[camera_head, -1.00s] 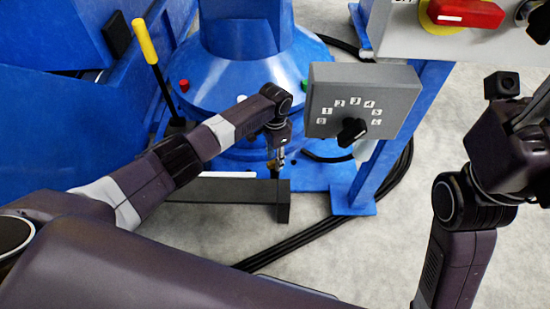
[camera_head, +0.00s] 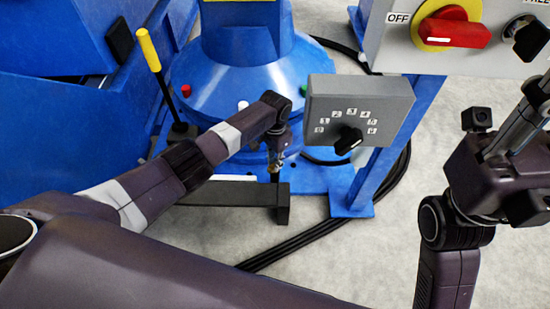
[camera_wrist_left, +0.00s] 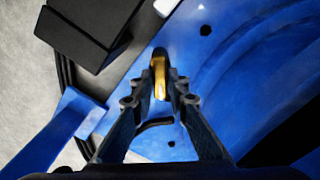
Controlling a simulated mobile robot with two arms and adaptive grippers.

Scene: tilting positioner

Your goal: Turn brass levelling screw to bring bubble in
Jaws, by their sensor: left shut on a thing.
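The brass levelling screw (camera_wrist_left: 159,78) stands upright between the fingertips in the left wrist view. My left gripper (camera_head: 275,167) is shut on it, low at the front of the blue machine base; the gripper also shows in the left wrist view (camera_wrist_left: 160,88). In the head view the fingers and wrist mostly hide the screw. I cannot make out the level's bubble in either view. Part of my right arm's wrist end is at the right edge of the head view, well away from the screw; its fingers cannot be made out.
A grey box with a numbered black knob (camera_head: 348,139) stands just right of my left wrist. A panel with a red switch (camera_head: 453,28) is at top right. A yellow-handled lever (camera_head: 150,50) rises at left. A dark bar (camera_head: 235,193) and black cables lie near the floor.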

